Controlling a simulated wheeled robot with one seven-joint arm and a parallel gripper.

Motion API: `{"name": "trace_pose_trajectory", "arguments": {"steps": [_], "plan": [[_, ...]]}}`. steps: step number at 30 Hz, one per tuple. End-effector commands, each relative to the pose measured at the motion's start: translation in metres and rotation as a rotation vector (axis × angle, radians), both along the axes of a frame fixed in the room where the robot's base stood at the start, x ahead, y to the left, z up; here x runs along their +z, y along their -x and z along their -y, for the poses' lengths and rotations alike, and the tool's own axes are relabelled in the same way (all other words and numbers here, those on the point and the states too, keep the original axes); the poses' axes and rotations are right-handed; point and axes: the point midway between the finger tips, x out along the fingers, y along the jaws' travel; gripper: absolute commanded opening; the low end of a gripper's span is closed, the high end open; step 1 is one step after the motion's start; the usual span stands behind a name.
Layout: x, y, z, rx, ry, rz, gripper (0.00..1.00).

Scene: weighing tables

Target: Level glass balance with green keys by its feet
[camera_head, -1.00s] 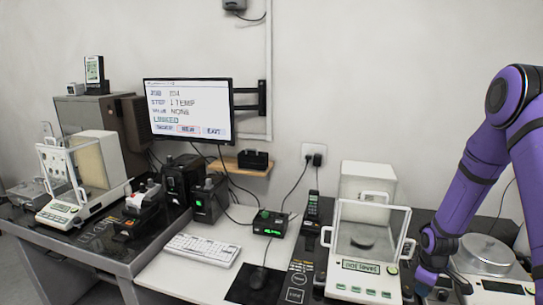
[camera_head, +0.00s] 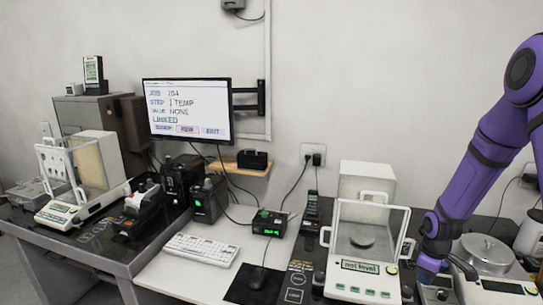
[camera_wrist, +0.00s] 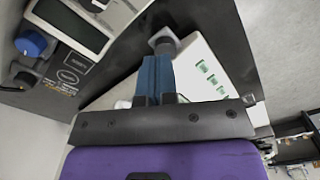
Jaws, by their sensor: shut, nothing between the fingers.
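The glass balance (camera_head: 366,274) with green keys stands at the right in the head view. Its display reads "not level" and a pan sits inside the glass. In the wrist view its white body (camera_wrist: 197,72) with green keys lies right of my fingers. A grey round foot (camera_wrist: 163,38) shows at its corner, just beyond the fingertips. My gripper (camera_wrist: 155,75) is shut and empty, its blue fingers pointing at that foot. I cannot tell whether they touch it. In the head view my gripper (camera_head: 430,264) is low beside the balance's right side.
A round-pan scale (camera_head: 502,287) stands close on the right. A blue knob (camera_wrist: 32,42) and a grey display unit (camera_wrist: 72,22) show left in the wrist view. A second glass balance (camera_head: 62,214) stands far left. A keyboard (camera_head: 200,249) and monitor (camera_head: 188,109) are in the middle.

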Motion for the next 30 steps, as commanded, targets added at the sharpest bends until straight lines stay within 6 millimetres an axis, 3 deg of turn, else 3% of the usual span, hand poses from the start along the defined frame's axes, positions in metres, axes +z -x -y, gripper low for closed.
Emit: {"name": "trace_pose_trajectory", "arguments": {"steps": [5,21,30], "plan": [[0.002,0.006,-0.011,0.002,0.001,-0.001,0.0],[-0.054,0.007,-0.01,0.001,0.0,-0.003,0.0],[-0.068,0.007,-0.011,0.001,-0.001,-0.004,0.0]]}}
